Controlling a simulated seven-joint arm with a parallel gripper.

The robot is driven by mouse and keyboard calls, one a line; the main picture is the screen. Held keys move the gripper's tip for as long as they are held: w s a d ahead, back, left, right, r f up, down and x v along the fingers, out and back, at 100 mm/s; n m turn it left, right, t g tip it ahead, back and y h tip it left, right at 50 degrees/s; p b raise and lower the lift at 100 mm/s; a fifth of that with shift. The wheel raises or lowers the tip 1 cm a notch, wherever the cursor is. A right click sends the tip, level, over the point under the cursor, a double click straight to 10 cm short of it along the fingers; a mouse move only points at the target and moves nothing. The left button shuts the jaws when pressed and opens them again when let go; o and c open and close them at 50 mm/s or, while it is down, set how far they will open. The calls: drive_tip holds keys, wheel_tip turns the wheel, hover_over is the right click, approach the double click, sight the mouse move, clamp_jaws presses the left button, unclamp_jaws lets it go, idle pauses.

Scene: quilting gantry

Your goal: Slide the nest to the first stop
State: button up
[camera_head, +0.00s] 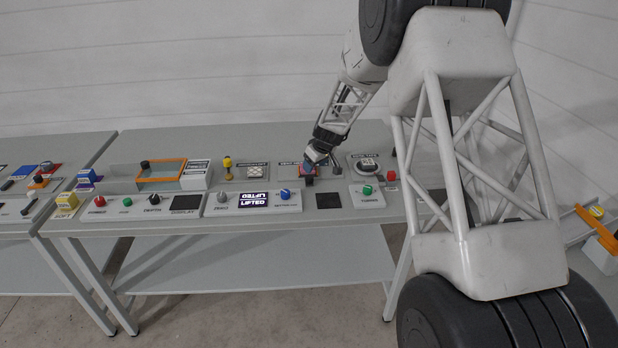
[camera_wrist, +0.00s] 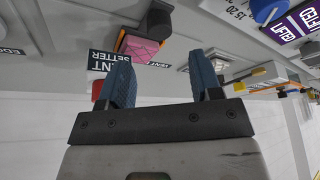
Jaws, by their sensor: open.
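A pink-topped block with an orange edge (camera_wrist: 140,46), which I take to be the nest, shows in the wrist view beside a panel label ending in "SETTER". A black knob or post stands at its far end. My gripper (camera_wrist: 160,60) is open, its two blue fingers apart with nothing between them. The block lies just beyond the fingertips, and no contact shows. In the head view my gripper (camera_head: 310,160) is low over the bench panel and hides most of the block there. The stops cannot be made out.
The grey bench (camera_head: 150,222) carries several control panels. A white panel with "LIFTED" displays (camera_head: 254,200) stands in front of my gripper. A round dial (camera_head: 369,165) and a panel with a green button (camera_head: 367,190) are to its right. An orange-framed tray (camera_head: 160,171) is farther left.

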sight(309, 176)
drive_tip(key=shift+x, duration=3.9)
drive_tip(key=shift+c, duration=0.2)
